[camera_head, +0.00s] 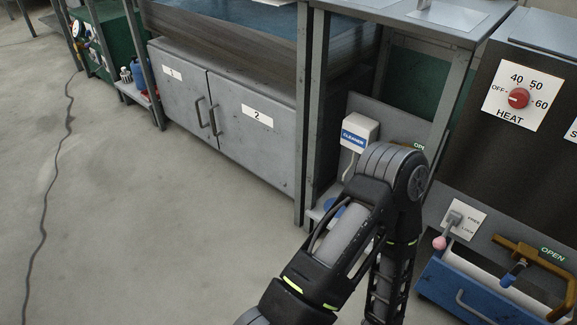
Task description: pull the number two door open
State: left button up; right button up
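The number two door (255,148) is the right-hand door of the grey metal cabinet under the sink, with a white label "2" (257,117). It looks shut, flush with the number one door (178,92) to its left. Its upright bar handle (214,120) is at its left edge, close beside the number one door's handle (199,112). My arm comes in from the bottom middle, bends at the right of the door and runs down out of the picture. Neither of my grippers shows.
A grey frame post (302,120) stands at the door's right edge. Further right are a white cleaner box (359,132), a heat dial (518,98), a lever (452,221) and a blue drawer (470,292). A cable (68,130) lies at left. The floor before the doors is clear.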

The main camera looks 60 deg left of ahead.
aim_at(257, 131)
jog(key=u, duration=2.3)
jog(key=i+j+z, duration=0.25)
jog(key=i+j, duration=0.15)
jog(key=j, duration=0.2)
jog(key=i+j+z, duration=0.2)
jog(key=i+j, duration=0.15)
jog(key=j, duration=0.3)
jog(key=i+j+z, duration=0.1)
jog(key=j, duration=0.2)
jog(key=i+j+z, duration=0.15)
jog(key=j, duration=0.2)
jog(key=i+j+z, duration=0.1)
jog(key=j, duration=0.3)
jog(key=i+j+z, duration=0.1)
jog(key=j, duration=0.3)
jog(key=i, duration=0.1)
